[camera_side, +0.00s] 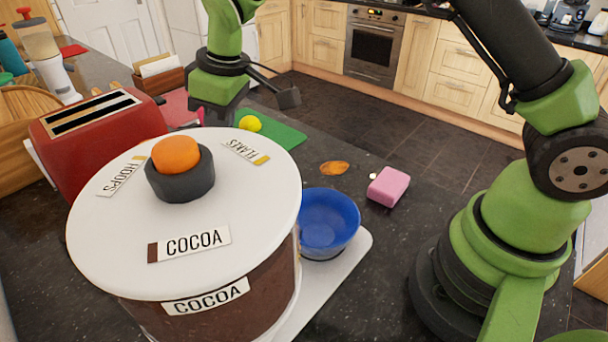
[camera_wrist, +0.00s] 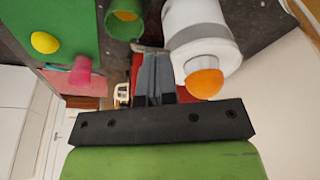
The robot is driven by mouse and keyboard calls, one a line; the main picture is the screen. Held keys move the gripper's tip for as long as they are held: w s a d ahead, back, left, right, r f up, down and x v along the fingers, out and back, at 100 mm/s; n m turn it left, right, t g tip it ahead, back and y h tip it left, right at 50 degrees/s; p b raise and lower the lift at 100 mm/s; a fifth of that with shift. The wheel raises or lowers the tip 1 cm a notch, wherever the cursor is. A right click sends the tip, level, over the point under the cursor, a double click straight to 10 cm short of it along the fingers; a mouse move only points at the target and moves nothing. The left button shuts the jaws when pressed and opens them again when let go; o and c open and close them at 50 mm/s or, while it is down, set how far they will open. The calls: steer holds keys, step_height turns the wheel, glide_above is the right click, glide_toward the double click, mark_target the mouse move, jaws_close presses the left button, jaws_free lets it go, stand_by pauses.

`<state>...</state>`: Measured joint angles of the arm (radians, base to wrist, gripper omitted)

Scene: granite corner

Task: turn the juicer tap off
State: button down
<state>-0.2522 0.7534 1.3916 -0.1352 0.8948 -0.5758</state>
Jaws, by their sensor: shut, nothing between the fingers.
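In the wrist view a white upright machine (camera_wrist: 199,32) with a grey band and an orange (camera_wrist: 204,84) on top looks like the juicer. A small grey part (camera_wrist: 148,48) sticks out from its left side near my fingertips and may be the tap; its setting is not clear. A green cup (camera_wrist: 124,24) stands left of that part. My gripper (camera_wrist: 153,62) is shut and empty, its fingers close beside the juicer; contact cannot be told. In the side view my gripper (camera_side: 217,92) shows behind the canister, which hides its fingertips and the juicer.
A large cocoa canister (camera_side: 242,205) with a white lid fills the side view's foreground. A red toaster (camera_side: 98,145) stands left.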

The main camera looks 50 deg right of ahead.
step_height(320, 180, up, 4)
steer(key=shift+w+d, duration=0.1)
steer(key=shift+w, duration=0.1)
